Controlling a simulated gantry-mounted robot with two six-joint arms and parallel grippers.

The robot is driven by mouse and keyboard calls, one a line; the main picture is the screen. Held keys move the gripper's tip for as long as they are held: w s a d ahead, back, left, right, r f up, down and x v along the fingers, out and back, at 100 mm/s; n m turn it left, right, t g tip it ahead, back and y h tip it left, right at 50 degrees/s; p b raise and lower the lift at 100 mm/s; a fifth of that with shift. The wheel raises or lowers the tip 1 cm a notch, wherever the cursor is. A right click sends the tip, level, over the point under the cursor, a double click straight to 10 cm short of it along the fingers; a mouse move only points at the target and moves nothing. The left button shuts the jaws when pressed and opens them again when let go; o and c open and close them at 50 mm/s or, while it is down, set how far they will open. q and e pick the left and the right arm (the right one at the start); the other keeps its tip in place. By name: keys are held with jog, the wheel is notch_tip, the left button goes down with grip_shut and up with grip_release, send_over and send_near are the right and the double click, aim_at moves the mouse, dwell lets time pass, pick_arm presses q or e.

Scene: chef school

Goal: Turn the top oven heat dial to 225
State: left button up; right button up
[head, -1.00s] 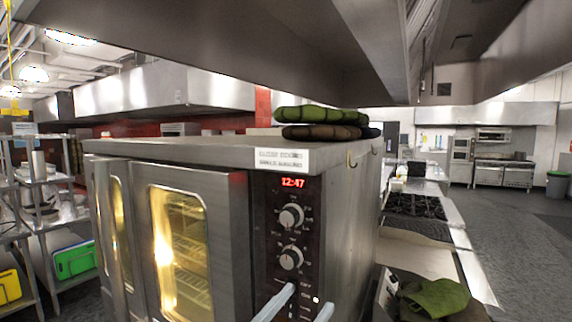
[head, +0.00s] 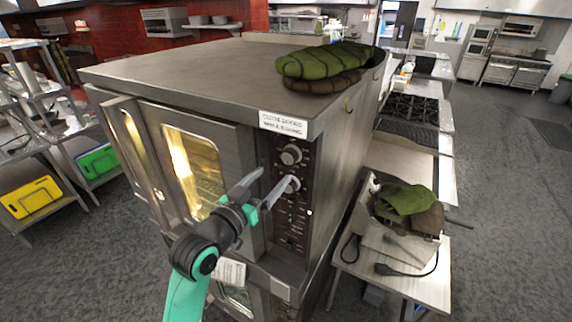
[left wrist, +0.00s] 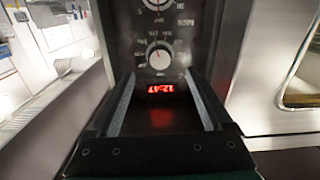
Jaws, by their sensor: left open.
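The oven (head: 245,125) has a black control panel at its right front. The top dial (head: 291,154) is a round silver knob; the lower dial (head: 294,184) is below it. My left gripper (head: 277,177) is open and empty in front of the panel, and one finger overlaps the lower dial in the head view. The left wrist view looks upside down: the top dial (left wrist: 159,56) lies just beyond the open fingers (left wrist: 160,76), with the red 12:47 display (left wrist: 160,88) between them. I see no contact with the dial. Its setting is too small to read. My right gripper is out of view.
Green and brown folded mitts (head: 322,62) lie on the oven top. A steel side table (head: 400,268) with more mitts (head: 408,199) stands to the right. A rack (head: 60,150) with yellow and green boards is at left. The grey floor at right is clear.

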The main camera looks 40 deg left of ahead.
aim_at(288, 160)
pick_arm(q)
jog(key=x, duration=0.6)
jog(key=shift+w+a+r, duration=0.1)
jog(key=shift+w, duration=0.25)
jog(key=shift+x, duration=0.8)
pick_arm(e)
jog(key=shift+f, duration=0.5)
pick_arm(q)
grip_shut()
